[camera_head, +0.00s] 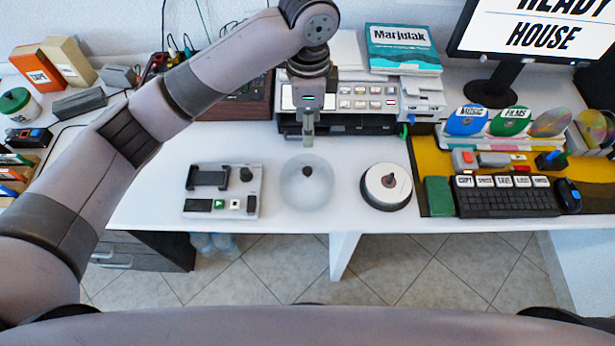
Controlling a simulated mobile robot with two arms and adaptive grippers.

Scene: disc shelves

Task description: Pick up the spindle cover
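The spindle cover (306,195) is a translucent round dome with a dark knob on top. It stands near the front edge of the white table, left of a disc spindle (387,190) with a dark centre. My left gripper (308,142) points down above and just behind the cover's knob, with a visible gap to it. Its fingers look narrow from this side, and I cannot tell whether they are open or shut. Nothing shows between them. My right gripper is out of view.
A grey device with buttons (222,190) lies left of the cover. A disc machine (352,105) stands behind my gripper. A keyboard (507,195) and discs marked Music (467,120) and Films (510,121) are at the right. The table's front edge is close.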

